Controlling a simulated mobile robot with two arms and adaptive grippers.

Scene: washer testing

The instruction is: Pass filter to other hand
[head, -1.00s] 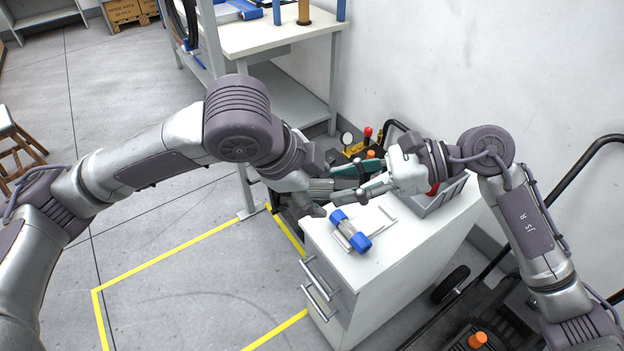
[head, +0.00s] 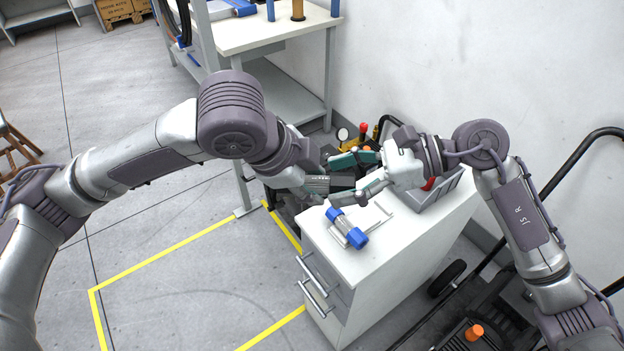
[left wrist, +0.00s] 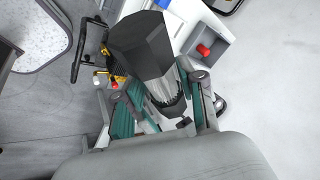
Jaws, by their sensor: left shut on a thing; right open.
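The filter has a black, faceted end (left wrist: 143,48) and a ribbed metallic part in the left wrist view. In the head view its dark end (head: 343,180) shows between the two hands. My left gripper (left wrist: 165,100) is shut on the filter around its ribbed part. My right gripper (head: 335,179) is open, its green-padded fingers spread above and below the dark end. Whether they touch it I cannot tell. The left fingertips are partly hidden in the head view.
A white drawer cabinet (head: 340,262) stands below the hands. A blue-capped cylinder (head: 347,228) lies on a small stand on it. A grey bin (head: 437,190) with something red sits at its back right. A workbench (head: 262,38) stands behind.

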